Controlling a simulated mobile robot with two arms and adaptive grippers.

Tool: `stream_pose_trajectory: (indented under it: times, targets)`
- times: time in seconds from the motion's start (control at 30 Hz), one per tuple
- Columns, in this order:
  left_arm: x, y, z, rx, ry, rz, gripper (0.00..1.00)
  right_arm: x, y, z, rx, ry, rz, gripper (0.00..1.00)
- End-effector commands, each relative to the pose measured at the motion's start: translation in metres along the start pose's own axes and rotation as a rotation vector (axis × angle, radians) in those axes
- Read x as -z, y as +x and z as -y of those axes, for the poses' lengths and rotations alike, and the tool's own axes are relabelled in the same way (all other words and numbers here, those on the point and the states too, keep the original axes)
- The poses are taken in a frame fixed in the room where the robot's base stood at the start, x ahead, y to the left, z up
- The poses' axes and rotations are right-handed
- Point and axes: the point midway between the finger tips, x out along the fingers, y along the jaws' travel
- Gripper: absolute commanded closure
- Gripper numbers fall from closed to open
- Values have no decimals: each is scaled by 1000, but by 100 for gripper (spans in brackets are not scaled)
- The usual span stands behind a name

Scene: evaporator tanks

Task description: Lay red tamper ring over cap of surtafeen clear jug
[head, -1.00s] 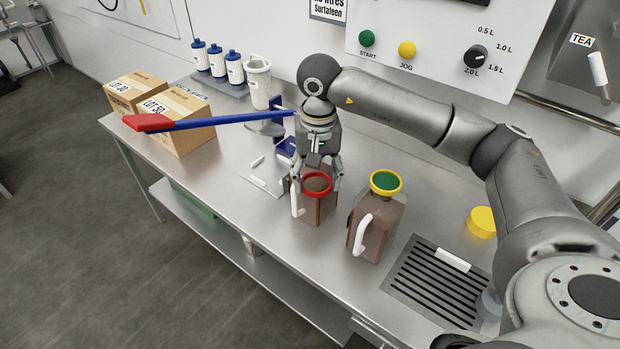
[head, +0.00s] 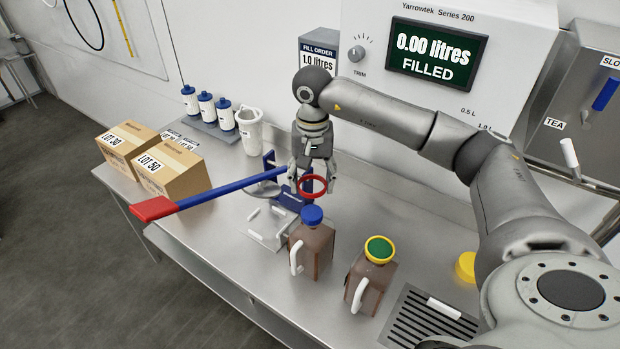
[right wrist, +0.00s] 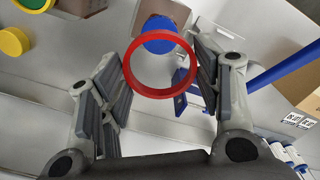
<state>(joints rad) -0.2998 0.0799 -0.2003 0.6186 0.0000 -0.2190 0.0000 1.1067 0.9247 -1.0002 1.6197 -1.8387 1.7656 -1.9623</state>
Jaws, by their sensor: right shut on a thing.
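The red tamper ring (head: 313,197) is held between the fingertips of my right gripper (head: 314,183). In the right wrist view the ring (right wrist: 162,95) is gripped at its sides. A brown jug (head: 312,252) with a white handle and blue cap (head: 312,214) stands upright on the bench. In the head view the ring appears just above and behind this cap; its exact height is unclear. The wrist view shows the blue cap (right wrist: 158,36) partly through the ring, off-centre. No jug label is readable, so I cannot tell which is Surtafeen clear. My left gripper is out of view.
A second brown jug (head: 370,286) with a green cap and yellow ring stands to the right. A blue lever with a red end (head: 153,208) reaches across the bench. A drain grate (head: 425,322), yellow lid (head: 466,266) and cartons (head: 170,172) stand around.

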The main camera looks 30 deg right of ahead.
Motion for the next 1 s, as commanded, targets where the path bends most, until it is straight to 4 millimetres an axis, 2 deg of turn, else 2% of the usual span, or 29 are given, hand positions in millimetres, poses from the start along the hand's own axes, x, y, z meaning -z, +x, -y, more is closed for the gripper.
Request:
stream_pose_trajectory:
  times: [0.37, 0.8, 1.0]
  targets:
    - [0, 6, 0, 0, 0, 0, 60, 0, 2, 0, 0, 0, -1, 48]
    - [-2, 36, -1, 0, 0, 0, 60, 0, 38, 0, 0, 1, 0, 48]
    - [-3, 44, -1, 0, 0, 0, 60, 0, 48, 0, -1, 1, 0, 48]
